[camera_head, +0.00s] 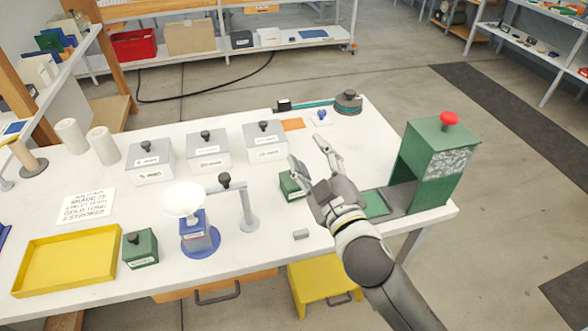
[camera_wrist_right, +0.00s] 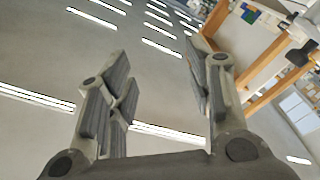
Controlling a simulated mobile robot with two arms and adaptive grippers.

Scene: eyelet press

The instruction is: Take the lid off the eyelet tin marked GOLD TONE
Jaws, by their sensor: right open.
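A small green tin (camera_head: 289,186) stands on the white table, partly hidden behind my right gripper; its label is too small to read. Another green tin (camera_head: 140,249) with a dark knob on its lid stands at the front left, its label also unclear. I cannot tell which is GOLD TONE. My right gripper (camera_head: 313,151) is open and empty, above the table and beside the first green tin. In the right wrist view its spread fingers (camera_wrist_right: 158,62) have nothing between them and point towards the ceiling lights. My left gripper is not in view.
Three grey knobbed boxes (camera_head: 208,150) stand behind. A blue-based stand with a white dish (camera_head: 183,199), a yellow tray (camera_head: 68,260) and a note card (camera_head: 88,206) are left. A green press with a red knob (camera_head: 437,160) stands right.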

